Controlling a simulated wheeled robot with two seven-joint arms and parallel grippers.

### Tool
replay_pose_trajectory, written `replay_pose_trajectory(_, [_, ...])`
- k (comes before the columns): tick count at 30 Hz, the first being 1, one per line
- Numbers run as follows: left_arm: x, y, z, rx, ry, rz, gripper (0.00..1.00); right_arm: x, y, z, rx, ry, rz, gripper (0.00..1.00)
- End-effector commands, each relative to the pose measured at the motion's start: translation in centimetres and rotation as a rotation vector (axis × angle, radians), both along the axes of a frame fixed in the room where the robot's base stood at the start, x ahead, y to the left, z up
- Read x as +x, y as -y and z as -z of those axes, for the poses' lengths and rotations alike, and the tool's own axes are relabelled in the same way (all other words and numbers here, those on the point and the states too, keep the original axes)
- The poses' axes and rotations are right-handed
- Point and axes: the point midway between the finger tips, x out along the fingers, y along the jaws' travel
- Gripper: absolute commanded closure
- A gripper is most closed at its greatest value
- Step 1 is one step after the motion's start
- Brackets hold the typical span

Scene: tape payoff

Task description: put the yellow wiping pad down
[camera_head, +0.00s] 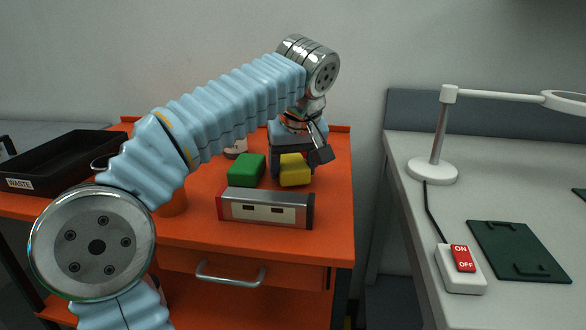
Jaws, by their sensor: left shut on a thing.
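The yellow wiping pad (294,171) is a small yellow block at the right part of the orange cart top (335,215). My left gripper (298,155) reaches down over it from behind and above and is shut on it. The gripper's dark fingers partly cover the pad. I cannot tell whether the pad touches the cart top. A green block (246,170) lies just left of the pad. My right gripper is not in view.
A grey box with red end (265,208) lies in front of the pad. A black WASTE tray (75,160) stands at left, an orange cup (173,202) partly behind my arm. At right, a grey table (500,205) holds a lamp (433,171), a switch (461,268) and a green plate (518,250).

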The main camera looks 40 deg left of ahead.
Motion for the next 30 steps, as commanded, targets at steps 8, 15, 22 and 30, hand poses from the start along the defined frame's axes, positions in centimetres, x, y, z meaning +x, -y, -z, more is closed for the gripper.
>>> replay_pose_trajectory(8, [0.0, 0.0, 0.6, 0.000, 0.000, -0.001, 0.59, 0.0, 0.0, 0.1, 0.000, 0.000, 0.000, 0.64])
replay_pose_trajectory(15, [0.0, 0.0, 0.9, 0.000, 0.000, 0.000, 0.24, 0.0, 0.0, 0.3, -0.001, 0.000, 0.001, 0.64])
replay_pose_trajectory(22, [0.0, 0.0, 0.9, 0.000, 0.000, 0.000, 0.09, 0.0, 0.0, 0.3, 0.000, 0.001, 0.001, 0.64])
replay_pose_trajectory(30, [-0.1, 0.2, -0.1, 0.000, 0.002, -0.001, 0.09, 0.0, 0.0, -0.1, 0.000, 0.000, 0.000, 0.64])
